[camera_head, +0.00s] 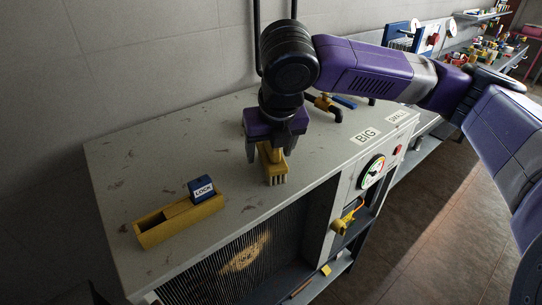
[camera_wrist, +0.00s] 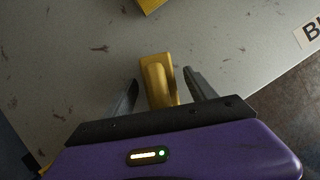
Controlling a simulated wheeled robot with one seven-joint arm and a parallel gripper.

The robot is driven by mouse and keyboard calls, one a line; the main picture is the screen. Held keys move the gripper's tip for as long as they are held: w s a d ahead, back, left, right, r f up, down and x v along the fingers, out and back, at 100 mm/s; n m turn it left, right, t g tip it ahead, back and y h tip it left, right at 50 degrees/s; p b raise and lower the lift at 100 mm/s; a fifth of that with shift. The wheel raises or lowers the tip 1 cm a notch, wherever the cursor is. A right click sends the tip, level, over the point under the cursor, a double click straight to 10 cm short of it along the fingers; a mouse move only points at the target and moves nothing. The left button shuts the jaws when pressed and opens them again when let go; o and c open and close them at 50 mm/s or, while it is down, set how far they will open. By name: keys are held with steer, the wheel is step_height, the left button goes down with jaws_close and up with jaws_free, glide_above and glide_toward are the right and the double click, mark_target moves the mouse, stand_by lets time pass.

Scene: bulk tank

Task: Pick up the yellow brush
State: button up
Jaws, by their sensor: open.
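The yellow brush (camera_head: 274,168) stands on the grey cabinet top near its front edge, with pale bristles at its lower end. My gripper (camera_head: 270,145) is right above it, pointing down, with its dark fingers around the brush's upper part. In the wrist view, the yellow brush (camera_wrist: 158,82) lies between the two open fingers of my gripper (camera_wrist: 160,90). A gap shows on both sides between brush and fingers, narrower on the right. The brush's near end is hidden behind the gripper body.
A yellow tray (camera_head: 180,222) with a blue "LOCK" block (camera_head: 202,190) stands to the left. A brass valve with a blue handle (camera_head: 344,101) is behind my gripper. A "BIG" label (camera_head: 366,136) lies to the right. The cabinet top (camera_head: 140,165) has clear room at the left.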

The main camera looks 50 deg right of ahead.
jaws_close()
stand_by(0.4)
step_height(320, 180, up, 20)
stand_by(0.5)
